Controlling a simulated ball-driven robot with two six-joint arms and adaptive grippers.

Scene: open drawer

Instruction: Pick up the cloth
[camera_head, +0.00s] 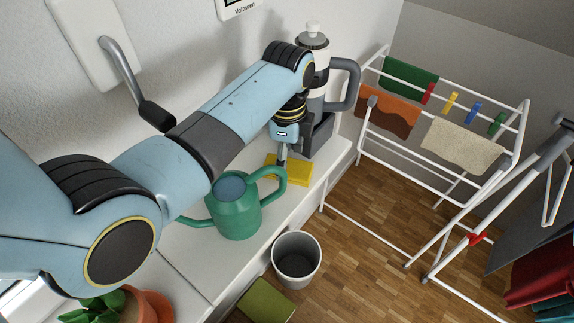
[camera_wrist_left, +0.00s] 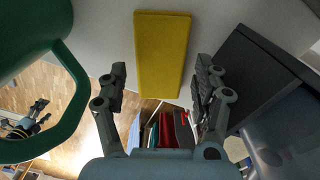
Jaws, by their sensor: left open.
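A flat yellow rectangular cloth (camera_head: 298,171) lies on the white counter (camera_head: 262,213), just behind the green watering can (camera_head: 236,212). In the left wrist view the cloth (camera_wrist_left: 162,55) lies flat at the top centre, ahead of the fingers. My left gripper (camera_head: 282,158) points down above the counter, near the cloth's left part, and covers a bit of it. In the left wrist view the fingers (camera_wrist_left: 160,75) are spread apart with nothing between them, and no contact with the cloth shows.
The watering can's handle stands close beside the gripper. A dark grey box (camera_head: 318,136) and a grey-handled white bottle (camera_head: 314,50) stand behind. A bin (camera_head: 296,258) and a drying rack (camera_head: 430,184) with hung cloths stand on the floor.

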